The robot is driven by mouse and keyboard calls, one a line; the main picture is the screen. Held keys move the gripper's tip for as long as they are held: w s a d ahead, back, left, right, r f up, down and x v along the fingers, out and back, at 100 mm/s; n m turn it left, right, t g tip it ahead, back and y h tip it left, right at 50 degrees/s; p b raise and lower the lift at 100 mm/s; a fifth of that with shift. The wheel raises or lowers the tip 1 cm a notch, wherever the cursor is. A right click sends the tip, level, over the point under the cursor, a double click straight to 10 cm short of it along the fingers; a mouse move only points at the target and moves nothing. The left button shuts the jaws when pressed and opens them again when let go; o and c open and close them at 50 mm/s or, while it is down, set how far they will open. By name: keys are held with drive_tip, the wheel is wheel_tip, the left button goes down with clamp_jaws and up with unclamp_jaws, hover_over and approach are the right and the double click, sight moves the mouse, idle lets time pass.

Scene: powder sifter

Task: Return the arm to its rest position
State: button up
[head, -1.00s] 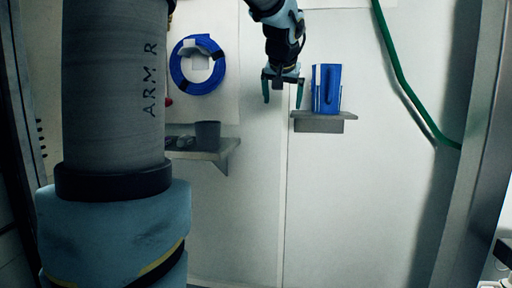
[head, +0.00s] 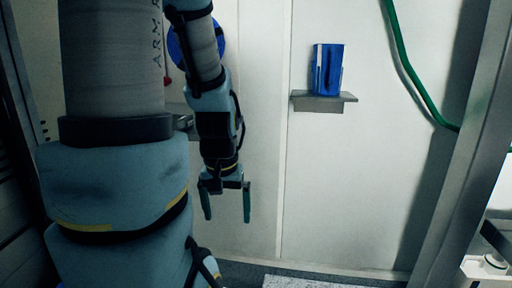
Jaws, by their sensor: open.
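My gripper (head: 226,204) points downward near the middle of the head view, in front of the pale wall. Its two teal fingers are apart with nothing between them. It is left of and lower than the blue container (head: 327,69), which stands upright on a small grey shelf (head: 322,103) on the wall. The gripper is clear of the container. My arm hangs down from the top of the view.
A blue ring (head: 213,38) on the wall is mostly hidden behind my arm. A green hose (head: 414,82) runs down the right side. A metal post (head: 462,150) stands at the right. The wall below the shelf is clear, and some grey floor (head: 245,272) shows.

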wheel_tip(320, 180, up, 15)
drive_tip(key=p, duration=1.3)
